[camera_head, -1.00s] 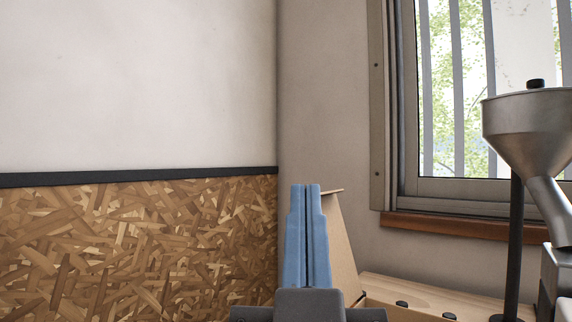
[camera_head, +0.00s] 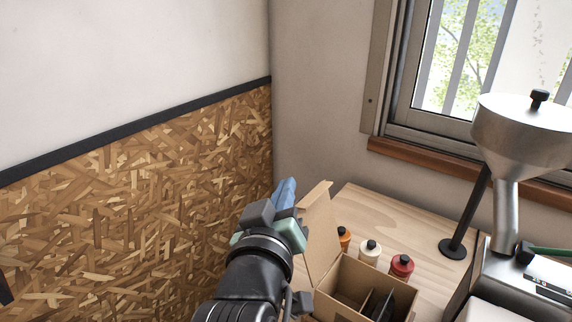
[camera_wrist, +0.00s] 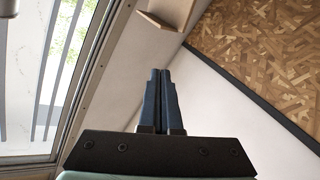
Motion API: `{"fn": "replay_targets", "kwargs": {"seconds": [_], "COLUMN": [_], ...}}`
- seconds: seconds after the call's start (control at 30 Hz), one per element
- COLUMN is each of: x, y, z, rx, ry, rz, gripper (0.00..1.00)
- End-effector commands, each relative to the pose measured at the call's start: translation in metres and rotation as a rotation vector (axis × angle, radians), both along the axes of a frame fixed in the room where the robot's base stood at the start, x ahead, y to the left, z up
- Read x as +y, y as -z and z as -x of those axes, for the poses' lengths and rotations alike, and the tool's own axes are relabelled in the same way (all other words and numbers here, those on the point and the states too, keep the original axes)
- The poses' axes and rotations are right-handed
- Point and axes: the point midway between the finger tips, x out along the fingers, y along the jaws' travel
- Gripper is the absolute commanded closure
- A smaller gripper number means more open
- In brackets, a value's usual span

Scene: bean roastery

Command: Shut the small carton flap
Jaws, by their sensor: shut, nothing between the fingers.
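A small open carton (camera_head: 350,292) stands on the wooden table, with dark items inside. Its tan flap (camera_head: 319,229) stands up on the carton's left side. My gripper (camera_head: 287,187) is left of the flap, close to it in the picture; I cannot tell whether they touch. Its blue fingers are together and empty. In the wrist view my gripper (camera_wrist: 161,72) is shut, and a piece of tan board, probably the flap (camera_wrist: 166,20), shows beyond the fingertips.
Orange, white and red-bodied bottles (camera_head: 401,267) with black caps stand behind the carton on the table (camera_head: 387,212). A metal funnel machine (camera_head: 520,130) stands at the right. The chipboard wall (camera_head: 150,200) is close on the left.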

Motion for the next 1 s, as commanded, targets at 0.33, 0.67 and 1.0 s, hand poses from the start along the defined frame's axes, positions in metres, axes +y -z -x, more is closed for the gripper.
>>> {"fn": "replay_targets", "kwargs": {"seconds": [0.33, 0.67, 1.0], "x": [0.049, 0.058, 0.038], "y": [0.081, 0.090, 0.091], "z": [-0.003, -0.011, -0.068], "rx": [0.246, 0.260, 0.260], "ry": [0.056, 0.058, 0.059], "rz": [0.982, 1.186, 1.178], "gripper": [1.00, 1.00, 1.00]}}
